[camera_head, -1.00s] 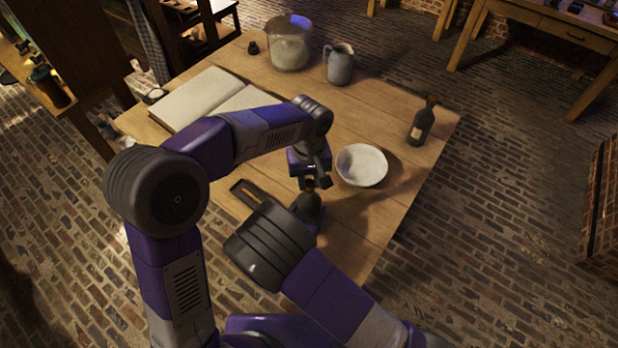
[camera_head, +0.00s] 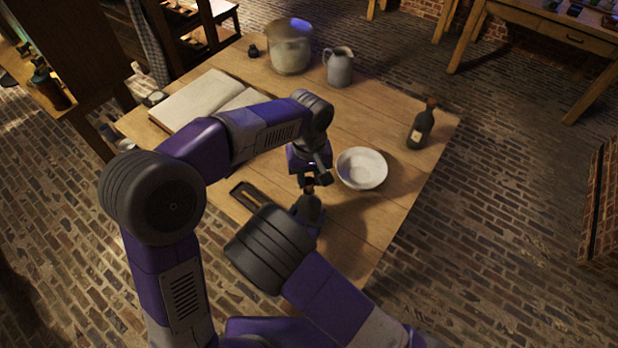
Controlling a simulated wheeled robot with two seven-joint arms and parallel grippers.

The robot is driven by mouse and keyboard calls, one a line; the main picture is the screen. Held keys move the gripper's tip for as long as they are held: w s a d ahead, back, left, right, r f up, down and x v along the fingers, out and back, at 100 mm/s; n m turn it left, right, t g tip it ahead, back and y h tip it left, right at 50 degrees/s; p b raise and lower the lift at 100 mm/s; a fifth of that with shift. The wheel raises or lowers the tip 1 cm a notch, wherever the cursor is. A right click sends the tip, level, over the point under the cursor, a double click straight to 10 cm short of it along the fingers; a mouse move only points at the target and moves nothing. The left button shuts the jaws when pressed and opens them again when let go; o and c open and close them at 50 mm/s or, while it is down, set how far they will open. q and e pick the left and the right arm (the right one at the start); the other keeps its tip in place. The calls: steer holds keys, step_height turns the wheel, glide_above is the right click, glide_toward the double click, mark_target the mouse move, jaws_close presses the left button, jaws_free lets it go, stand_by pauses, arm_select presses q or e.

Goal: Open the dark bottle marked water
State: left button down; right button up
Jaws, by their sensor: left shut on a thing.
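A dark bottle (camera_head: 308,207) stands near the table's front edge, partly hidden by my right arm; I cannot read a mark on it. My left gripper (camera_head: 311,182) comes down from above at the bottle's neck and is shut on its small reddish-brown stopper. I cannot tell whether the stopper is still seated in the neck. My right arm comes in from below and reaches to the bottle; its gripper is mostly hidden behind my own arm. A second dark bottle (camera_head: 419,131) with a pale label and a brown stopper stands upright at the table's right side.
A white bowl (camera_head: 361,168) stands just right of my left gripper. A dark shallow tray (camera_head: 239,188) lies to its left. The right middle of the table is clear.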

mark_target(309, 180)
arm_select(q)
steer(key=shift+r, duration=0.1)
steer(key=shift+r, duration=1.95)
arm_select(e)
steer(key=o, duration=1.5)
